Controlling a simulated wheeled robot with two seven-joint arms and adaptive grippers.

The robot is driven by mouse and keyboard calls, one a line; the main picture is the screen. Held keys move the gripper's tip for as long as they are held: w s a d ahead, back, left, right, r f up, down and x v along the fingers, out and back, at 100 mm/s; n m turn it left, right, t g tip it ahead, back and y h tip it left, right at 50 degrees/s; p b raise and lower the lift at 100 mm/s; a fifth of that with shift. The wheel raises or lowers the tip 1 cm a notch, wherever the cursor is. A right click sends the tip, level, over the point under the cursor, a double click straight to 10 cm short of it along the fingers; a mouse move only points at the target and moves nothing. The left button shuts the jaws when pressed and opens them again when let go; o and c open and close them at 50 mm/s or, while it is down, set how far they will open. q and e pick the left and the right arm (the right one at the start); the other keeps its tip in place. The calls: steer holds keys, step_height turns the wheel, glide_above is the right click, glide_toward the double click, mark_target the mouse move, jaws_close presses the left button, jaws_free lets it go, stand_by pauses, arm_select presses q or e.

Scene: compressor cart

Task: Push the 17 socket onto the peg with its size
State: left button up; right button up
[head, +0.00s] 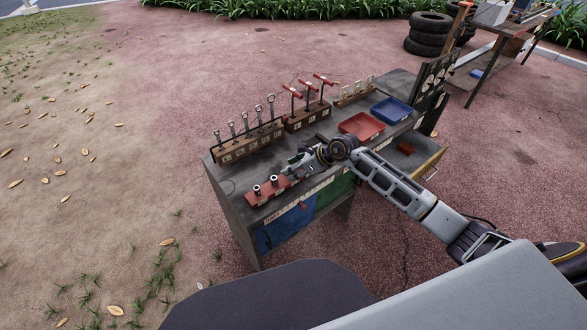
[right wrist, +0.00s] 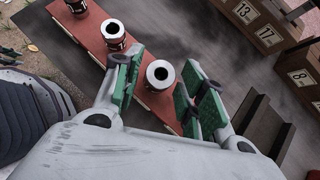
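A red rail (head: 264,195) lies along the near left edge of the workbench, with metal sockets standing upright on it. Two sockets, the left one (head: 257,190) and the middle one (head: 274,181), show in the head view. In the right wrist view three show: a far one (right wrist: 78,5), a middle one (right wrist: 114,33) and a near one (right wrist: 160,74). I cannot read their sizes, and no bare peg shows clearly. My right gripper (head: 291,166) is at the rail's right end. Its green-padded fingers (right wrist: 162,88) are apart, with the near socket between the tips; contact is unclear. My left gripper is out of view.
Behind the rail stand wooden racks with wrenches (head: 245,145) and red T-handles (head: 307,118); the labels 13, 17 and 8 show in the right wrist view. A red tray (head: 361,126) and a blue tray (head: 391,110) are to the right. A drawer (head: 428,163) stands open.

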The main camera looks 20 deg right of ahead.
steer(key=shift+o, duration=0.5)
steer(key=shift+s+d+r, duration=0.1)
steer(key=shift+v, duration=0.8)
steer(key=v, duration=1)
stand_by(0.6)
